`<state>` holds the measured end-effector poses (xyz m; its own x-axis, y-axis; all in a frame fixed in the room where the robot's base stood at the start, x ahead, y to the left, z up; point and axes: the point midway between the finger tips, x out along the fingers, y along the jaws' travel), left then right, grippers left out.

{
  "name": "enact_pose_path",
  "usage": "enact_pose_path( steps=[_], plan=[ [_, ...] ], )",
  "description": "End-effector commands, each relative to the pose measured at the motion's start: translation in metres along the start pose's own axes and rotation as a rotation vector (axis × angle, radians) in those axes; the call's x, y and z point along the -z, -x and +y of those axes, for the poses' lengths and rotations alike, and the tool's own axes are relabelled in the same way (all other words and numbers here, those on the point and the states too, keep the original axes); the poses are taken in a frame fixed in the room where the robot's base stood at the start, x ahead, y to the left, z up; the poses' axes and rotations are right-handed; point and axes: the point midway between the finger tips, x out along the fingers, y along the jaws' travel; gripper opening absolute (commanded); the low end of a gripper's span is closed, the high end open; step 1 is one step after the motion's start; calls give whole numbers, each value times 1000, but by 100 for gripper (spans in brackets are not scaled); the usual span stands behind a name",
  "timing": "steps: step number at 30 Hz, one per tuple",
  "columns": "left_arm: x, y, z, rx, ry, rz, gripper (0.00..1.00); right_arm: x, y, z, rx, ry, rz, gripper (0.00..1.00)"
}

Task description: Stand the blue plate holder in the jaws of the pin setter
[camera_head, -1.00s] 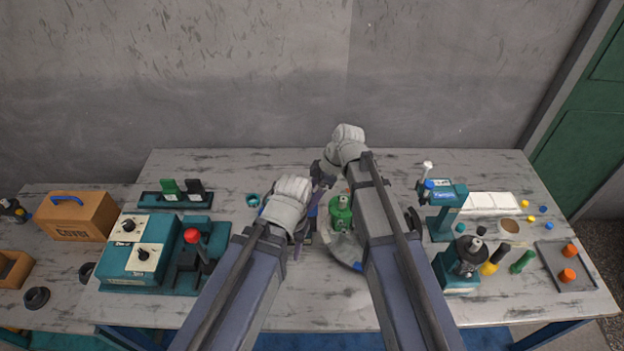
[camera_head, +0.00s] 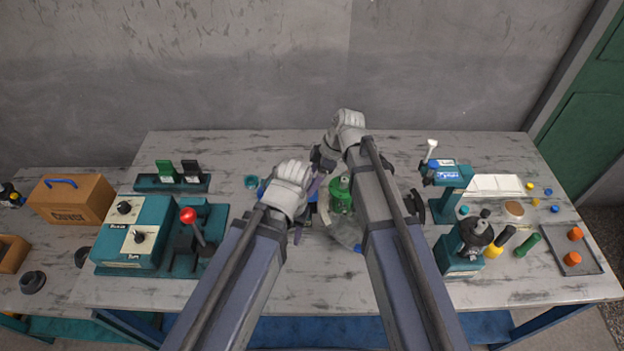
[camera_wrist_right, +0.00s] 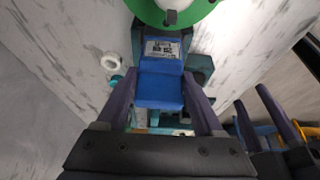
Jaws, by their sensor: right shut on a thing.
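My right gripper (camera_wrist_right: 160,100) is shut on a blue block, the blue plate holder (camera_wrist_right: 160,88), with one purple finger on each side. Below it in the right wrist view is a teal device (camera_wrist_right: 200,65) with a white-labelled face; I cannot tell for sure that this is the pin setter, nor whether the holder touches it. In the head view my right gripper (camera_head: 322,163) is at mid-table, and the arms largely hide this spot. My left gripper (camera_head: 310,190) is close by; its fingers stand apart in the right wrist view (camera_wrist_right: 259,118).
A green round part (camera_head: 341,194) stands between the arms. A teal unit with a red-knobbed lever (camera_head: 188,216) is at left; a teal stand with a display (camera_head: 447,176) and several small bottles are at right. The back middle of the table (camera_head: 260,150) is clear.

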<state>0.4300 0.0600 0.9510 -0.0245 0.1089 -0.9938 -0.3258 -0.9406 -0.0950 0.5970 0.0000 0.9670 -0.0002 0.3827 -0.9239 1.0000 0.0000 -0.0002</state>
Motion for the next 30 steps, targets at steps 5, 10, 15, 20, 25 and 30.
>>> enact_pose_path(
  steps=[5, 10, 15, 20, 25, 30],
  plan=[
    [1, -18, 2, 0, 0, 0, 46, -7, -17, 0, 0, 0, 0, 12],
    [2, -30, 3, 0, 0, 0, 46, -11, -28, 0, 0, 0, 0, 12],
    [2, -35, 3, 0, 0, 0, 46, -13, -32, 0, 0, 0, 0, 12],
    [2, -35, 3, 0, 0, 0, 46, -13, -32, 0, 0, 0, 1, 12],
    [2, -34, 3, 0, 0, 0, 46, -12, -32, 0, 0, 0, 2, 72],
    [2, -34, 3, 0, 0, 0, 46, -13, -32, 0, 0, 0, 1, 92]
  ],
)
